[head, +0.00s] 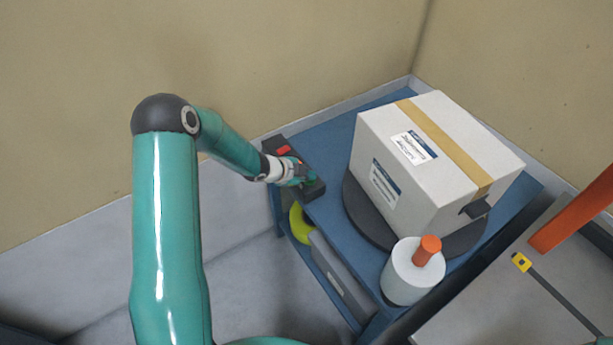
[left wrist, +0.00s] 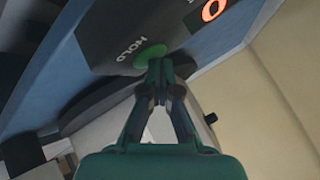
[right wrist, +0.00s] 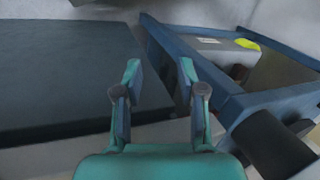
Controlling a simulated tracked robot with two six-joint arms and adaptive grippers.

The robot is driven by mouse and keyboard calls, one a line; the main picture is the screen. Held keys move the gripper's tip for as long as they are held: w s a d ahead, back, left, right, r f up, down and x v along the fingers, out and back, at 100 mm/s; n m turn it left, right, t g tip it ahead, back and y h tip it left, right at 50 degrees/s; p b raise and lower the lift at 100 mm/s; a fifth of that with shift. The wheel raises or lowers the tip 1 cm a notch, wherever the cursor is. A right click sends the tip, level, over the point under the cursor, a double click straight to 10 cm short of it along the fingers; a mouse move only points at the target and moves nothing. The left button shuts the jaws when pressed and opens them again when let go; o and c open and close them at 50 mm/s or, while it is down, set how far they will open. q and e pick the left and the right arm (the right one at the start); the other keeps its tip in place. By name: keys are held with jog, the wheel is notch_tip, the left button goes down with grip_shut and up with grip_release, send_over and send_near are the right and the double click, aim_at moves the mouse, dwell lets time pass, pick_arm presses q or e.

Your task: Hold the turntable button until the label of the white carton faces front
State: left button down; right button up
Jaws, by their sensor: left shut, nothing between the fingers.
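The white carton (head: 415,160) stands on the dark round turntable (head: 360,222) on the blue table. One label (head: 414,148) is on its top beside the brown tape, and another label (head: 385,184) is on its left side face. The control box (head: 275,146) sits at the table's left corner. My left gripper (head: 308,178) is shut and empty at this box. In the left wrist view its fingertips (left wrist: 160,66) are at the green HOLD button (left wrist: 150,54), seemingly touching it; whether it is pressed in I cannot tell. My right gripper (right wrist: 158,72) is open and empty.
A yellow-green object (head: 300,222) and a grey box (head: 340,275) are on the lower shelf. An orange bar (head: 572,222) and a yellow tape measure (head: 521,262) are at right.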

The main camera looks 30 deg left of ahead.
pick_arm(q)
jog(key=shift+r, duration=0.1)
jog(key=shift+r+p, duration=0.75)
jog(key=shift+p, duration=0.05)
notch_tip(320, 180, up, 5)
jog(key=p, duration=0.4)
jog(key=shift+p, duration=0.4)
dwell(0.6)
